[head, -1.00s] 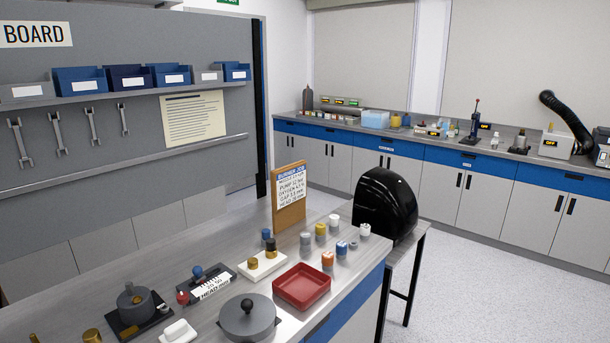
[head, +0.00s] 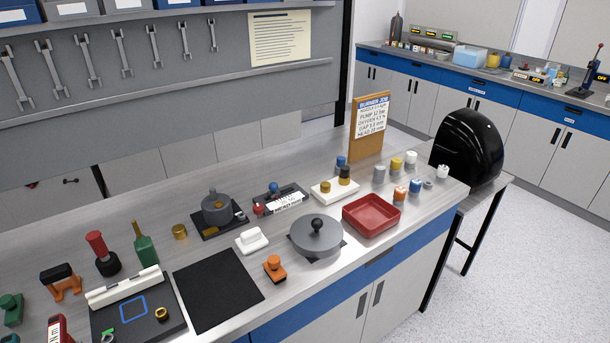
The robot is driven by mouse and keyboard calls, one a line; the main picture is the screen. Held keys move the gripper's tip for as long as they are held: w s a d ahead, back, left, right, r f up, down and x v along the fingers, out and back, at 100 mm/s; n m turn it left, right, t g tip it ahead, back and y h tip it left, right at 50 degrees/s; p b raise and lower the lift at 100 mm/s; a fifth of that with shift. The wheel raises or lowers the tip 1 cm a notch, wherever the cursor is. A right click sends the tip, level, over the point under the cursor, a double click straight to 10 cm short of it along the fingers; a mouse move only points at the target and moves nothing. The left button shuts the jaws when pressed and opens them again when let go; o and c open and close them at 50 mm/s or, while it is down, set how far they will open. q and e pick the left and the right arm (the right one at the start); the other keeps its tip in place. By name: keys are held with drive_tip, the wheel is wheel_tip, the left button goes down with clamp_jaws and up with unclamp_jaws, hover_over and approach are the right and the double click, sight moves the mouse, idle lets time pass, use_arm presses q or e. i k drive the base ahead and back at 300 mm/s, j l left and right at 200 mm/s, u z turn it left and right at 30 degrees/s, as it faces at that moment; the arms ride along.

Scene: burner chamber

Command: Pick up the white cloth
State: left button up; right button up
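A small white folded-looking item (head: 252,240), which may be the white cloth, lies on the grey workbench (head: 150,226) in the head view. It sits between the grey pot-like fixture (head: 217,208) and the round lidded grey pan (head: 317,237). It is too small to tell for certain that it is cloth. Neither of my grippers shows in the head view.
An orange knobbed piece (head: 274,268) and a black mat (head: 217,288) lie in front of the white item. A red tray (head: 371,215) is to the right. A long white bar (head: 123,287), a green bottle (head: 145,245) and a red-handled tool (head: 102,253) stand to the left.

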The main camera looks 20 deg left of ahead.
sight(250, 241)
drive_tip(key=u, duration=1.45)
drive_tip(key=l+u, duration=0.85)
drive_tip(key=u, duration=0.15)
drive_tip(key=k+l+u, duration=0.1)
drive_tip(key=l+u, duration=0.35)
drive_tip(key=k+l+u, duration=0.15)
drive_tip(key=l+u, duration=0.15)
drive_tip(key=u, duration=0.2)
